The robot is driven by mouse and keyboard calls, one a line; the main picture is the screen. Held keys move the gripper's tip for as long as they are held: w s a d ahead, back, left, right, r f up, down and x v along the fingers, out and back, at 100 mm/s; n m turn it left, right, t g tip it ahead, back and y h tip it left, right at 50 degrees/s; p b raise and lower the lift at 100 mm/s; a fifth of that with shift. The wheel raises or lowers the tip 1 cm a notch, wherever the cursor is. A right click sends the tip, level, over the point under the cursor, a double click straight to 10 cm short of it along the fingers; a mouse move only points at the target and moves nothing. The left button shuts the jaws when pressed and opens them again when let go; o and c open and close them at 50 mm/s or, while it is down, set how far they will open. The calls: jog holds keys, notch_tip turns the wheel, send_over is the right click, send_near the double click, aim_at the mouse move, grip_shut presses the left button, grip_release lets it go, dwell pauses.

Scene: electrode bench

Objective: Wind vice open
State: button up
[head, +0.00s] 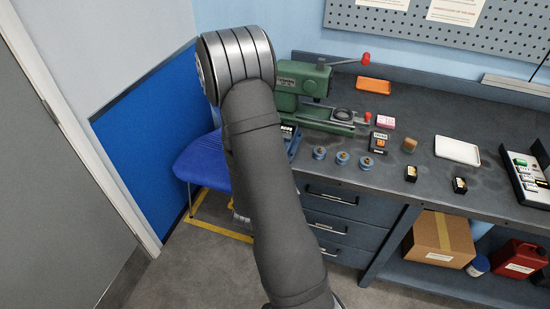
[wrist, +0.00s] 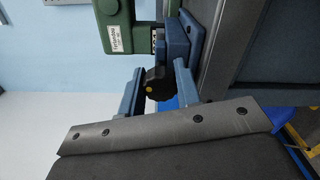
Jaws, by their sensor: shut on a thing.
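My gripper is shut on this knob. A blue block (wrist: 178,38), which looks like part of the vice, stands beyond the fingers beside the bench edge. The vice's jaws and their gap cannot be made out. In the head view my arm hides the gripper and the knob; a little blue (head: 294,144) shows beside the arm at the bench's left end.
A green machine (head: 287,98) with red-knobbed levers stands close by; its green body (wrist: 116,22) is near my fingers. Several blue round pieces (head: 342,157) lie along the front edge. An orange tray (head: 373,84) and white tray (head: 458,150) lie farther right. A blue chair (head: 203,160) stands left.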

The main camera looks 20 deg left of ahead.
jog(key=shift+n, duration=0.4)
jog(key=o, duration=1)
jog(key=shift+c, duration=0.2)
jog(key=s, duration=1.7)
jog(key=shift+s, duration=0.2)
jog(key=w, duration=1.4)
